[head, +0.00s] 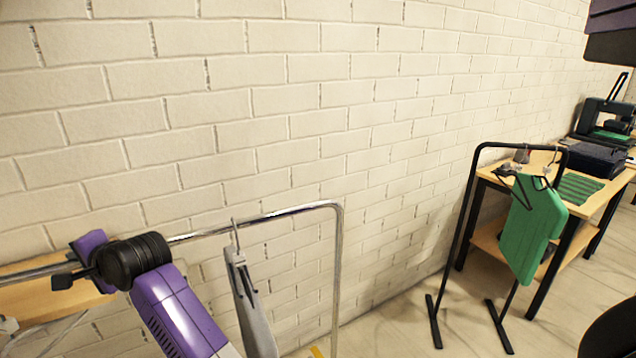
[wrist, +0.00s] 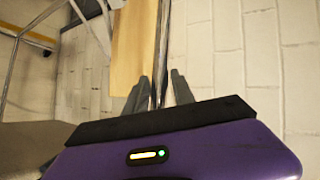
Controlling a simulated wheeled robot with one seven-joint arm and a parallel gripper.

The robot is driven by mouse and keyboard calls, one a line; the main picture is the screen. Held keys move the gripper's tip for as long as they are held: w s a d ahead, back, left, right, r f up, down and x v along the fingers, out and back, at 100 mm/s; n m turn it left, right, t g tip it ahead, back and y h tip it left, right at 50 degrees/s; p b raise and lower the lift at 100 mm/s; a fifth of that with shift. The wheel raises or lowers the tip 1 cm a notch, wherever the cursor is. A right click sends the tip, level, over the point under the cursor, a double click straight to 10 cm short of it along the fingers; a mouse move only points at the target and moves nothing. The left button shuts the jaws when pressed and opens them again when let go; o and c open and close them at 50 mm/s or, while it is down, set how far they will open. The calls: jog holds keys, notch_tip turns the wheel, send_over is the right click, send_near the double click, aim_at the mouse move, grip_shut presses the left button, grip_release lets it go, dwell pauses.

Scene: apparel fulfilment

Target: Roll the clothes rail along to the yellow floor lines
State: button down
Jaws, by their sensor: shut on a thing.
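The chrome clothes rail (head: 290,211) stands along the brick wall in the head view, its top bar running from the left edge to a bent corner and an upright. A grey garment (head: 253,310) hangs from it on a clip hanger. In the wrist view, my gripper (wrist: 160,92) has its two grey fingers on either side of the chrome bar (wrist: 163,45), shut on it. In the head view my purple arm reaches the bar at left, and the fingertips are hard to make out. A small yellow patch (head: 316,351), perhaps a floor line, shows at the bottom edge.
A black stand (head: 468,215) with a green garment (head: 537,228) is at the right. Behind it is a wooden workbench (head: 595,200) with dark machines. Pale floor (head: 400,318) is open between the rail and the black stand. The brick wall is close behind the rail.

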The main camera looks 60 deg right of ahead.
jog(key=c, duration=0.9)
grip_release()
jog(key=shift+a, duration=0.1)
jog(key=shift+p+v, duration=3.15)
jog(key=shift+v, duration=0.85)
